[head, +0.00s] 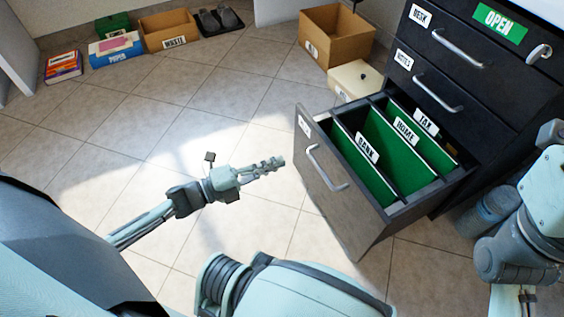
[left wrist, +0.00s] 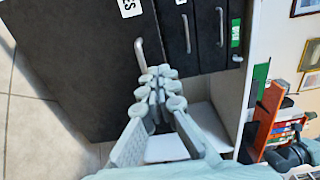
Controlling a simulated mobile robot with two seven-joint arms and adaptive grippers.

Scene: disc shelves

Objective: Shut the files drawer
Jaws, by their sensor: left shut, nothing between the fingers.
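The files drawer (head: 335,190) is the lowest drawer of the dark cabinet in the head view. It stands pulled well out, with a grey front, a silver bar handle (head: 327,168) and green hanging folders inside labelled BANK, HOME and TAX. My left gripper (head: 272,166) is shut and empty, left of the drawer front and apart from the handle. In the left wrist view, my left gripper's fingers (left wrist: 160,80) point towards dark drawer fronts; a label ending in "ES" (left wrist: 130,7) is partly cut off. My right gripper is not in view.
Above are the closed NOTES (head: 432,88) and DESK (head: 455,45) drawers. A cream box (head: 355,80) and a brown carton (head: 335,38) stand behind the open drawer. A WASTE box (head: 168,30) and books (head: 63,66) line the back wall.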

